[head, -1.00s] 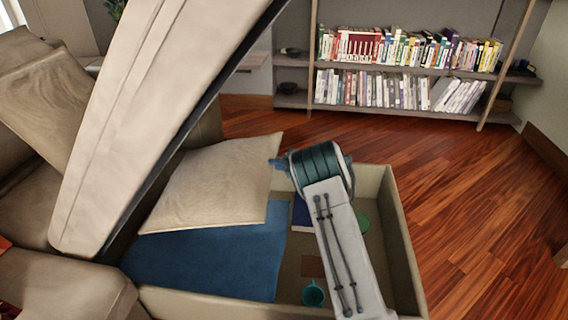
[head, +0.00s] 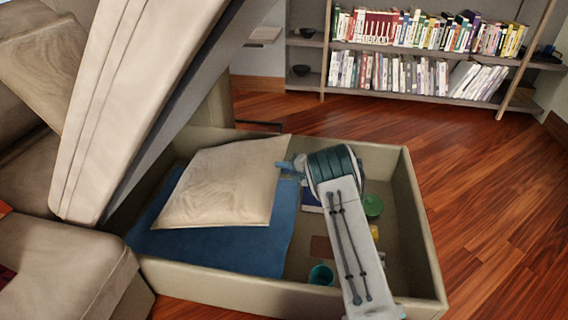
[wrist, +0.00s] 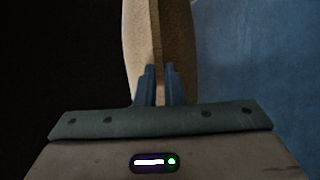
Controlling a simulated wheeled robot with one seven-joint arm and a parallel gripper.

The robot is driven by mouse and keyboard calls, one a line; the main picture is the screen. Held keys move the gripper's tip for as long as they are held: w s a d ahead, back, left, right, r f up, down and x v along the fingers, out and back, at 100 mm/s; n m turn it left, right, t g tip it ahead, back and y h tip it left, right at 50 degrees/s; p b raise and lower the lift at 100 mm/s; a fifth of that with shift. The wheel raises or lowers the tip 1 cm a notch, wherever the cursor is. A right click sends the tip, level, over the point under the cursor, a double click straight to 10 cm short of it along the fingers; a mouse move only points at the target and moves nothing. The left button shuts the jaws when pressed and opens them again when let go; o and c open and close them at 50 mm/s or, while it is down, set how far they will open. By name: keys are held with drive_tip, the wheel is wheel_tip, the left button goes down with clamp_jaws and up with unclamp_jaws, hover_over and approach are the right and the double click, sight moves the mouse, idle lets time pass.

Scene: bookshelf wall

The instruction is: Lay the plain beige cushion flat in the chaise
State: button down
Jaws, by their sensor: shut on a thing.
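The plain beige cushion (head: 222,183) is inside the open chaise (head: 205,291), over a blue cloth (head: 213,248) that covers the left part of the box floor. My gripper (head: 285,165) is shut on the cushion's right edge. In the wrist view the fingers (wrist: 158,88) pinch the cushion's edge (wrist: 160,30), with the blue cloth to the right. The cushion looks nearly level, close over the cloth; whether its underside touches the cloth all over is hidden.
The raised chaise lid (head: 140,95) slants above the box's left side. A teal mug (head: 320,274), a green bowl (head: 373,206) and a yellow item (head: 374,232) sit in the right part, beside my arm. A bookshelf (head: 420,50) stands behind; the wooden floor (head: 490,200) at right is clear.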

drive_tip(key=shift+a+f, duration=0.25)
drive_tip(key=shift+f, duration=1.15)
drive_tip(key=shift+a+f, duration=0.2)
drive_tip(key=shift+f, duration=1.2)
drive_tip(key=c, duration=1.5)
unclamp_jaws()
drive_tip(key=shift+d, duration=0.15)
